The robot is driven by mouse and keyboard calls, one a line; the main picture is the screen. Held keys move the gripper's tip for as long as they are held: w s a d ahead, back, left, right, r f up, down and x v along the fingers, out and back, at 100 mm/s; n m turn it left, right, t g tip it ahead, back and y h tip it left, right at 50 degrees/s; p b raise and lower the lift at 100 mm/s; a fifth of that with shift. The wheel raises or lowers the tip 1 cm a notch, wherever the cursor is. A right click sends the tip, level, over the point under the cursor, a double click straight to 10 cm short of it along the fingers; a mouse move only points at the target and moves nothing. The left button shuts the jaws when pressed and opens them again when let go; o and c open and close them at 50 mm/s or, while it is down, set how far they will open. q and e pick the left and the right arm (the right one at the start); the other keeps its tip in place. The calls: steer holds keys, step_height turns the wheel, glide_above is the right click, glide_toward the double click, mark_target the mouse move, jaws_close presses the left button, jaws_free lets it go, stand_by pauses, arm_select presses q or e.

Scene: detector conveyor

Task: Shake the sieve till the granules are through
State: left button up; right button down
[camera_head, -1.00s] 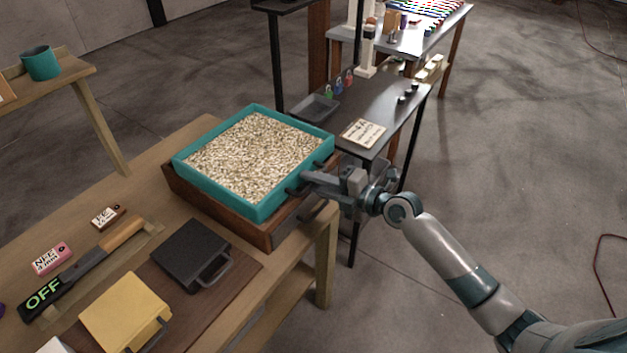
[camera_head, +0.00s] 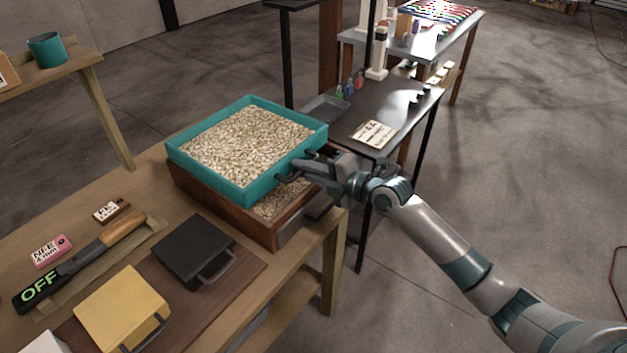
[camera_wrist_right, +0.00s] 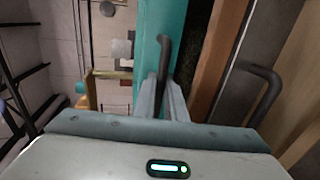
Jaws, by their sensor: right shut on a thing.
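The teal sieve (camera_head: 262,190) is a square frame full of pale granules (camera_head: 245,141). It sits over a brown wooden box (camera_head: 221,212), shifted left so that part of the box shows on the right. Granules also lie inside the box (camera_head: 278,203). My right gripper (camera_head: 303,172) is shut on the sieve's dark handle (camera_head: 312,153). In the right wrist view my gripper's fingers (camera_wrist_right: 172,98) close around the handle (camera_wrist_right: 164,58) beside the teal wall (camera_wrist_right: 150,25). My left gripper is not in view.
On the wooden table (camera_head: 150,190) lie a black case (camera_head: 190,245), a yellow case (camera_head: 118,305), a detector wand marked OFF (camera_head: 40,290) and small labelled blocks. A dark table (camera_head: 390,120) with a sign stands behind. Open floor is at the right.

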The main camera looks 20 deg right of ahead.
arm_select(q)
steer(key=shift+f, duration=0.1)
arm_select(e)
steer(key=c, duration=2.1)
jaws_free()
steer(key=shift+w, duration=0.1)
steer(key=shift+a, duration=0.1)
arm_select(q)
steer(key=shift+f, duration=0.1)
